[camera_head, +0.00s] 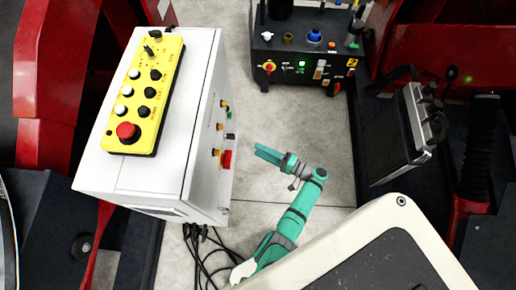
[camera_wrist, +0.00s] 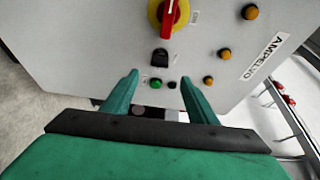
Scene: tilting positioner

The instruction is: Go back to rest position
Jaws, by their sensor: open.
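My gripper (camera_head: 268,154) is at the end of my teal arm, in the middle of the head view. It points left toward the side panel of a white control cabinet (camera_head: 150,185), and a gap of floor shows between them. In the wrist view my gripper (camera_wrist: 160,92) has its two teal fingers spread apart with nothing held between them. Beyond the fingers is the panel with a red and yellow rotary switch (camera_wrist: 168,14), a black switch (camera_wrist: 160,57), a green button (camera_wrist: 155,83) and orange lamps.
A yellow pendant (camera_head: 146,95) with a red emergency stop lies on the cabinet top. A black control box (camera_head: 305,65) stands at the back. A dark case (camera_head: 395,135) and red machine parts are at the right. Black cables (camera_head: 205,255) hang below the cabinet. Grey floor is clear between.

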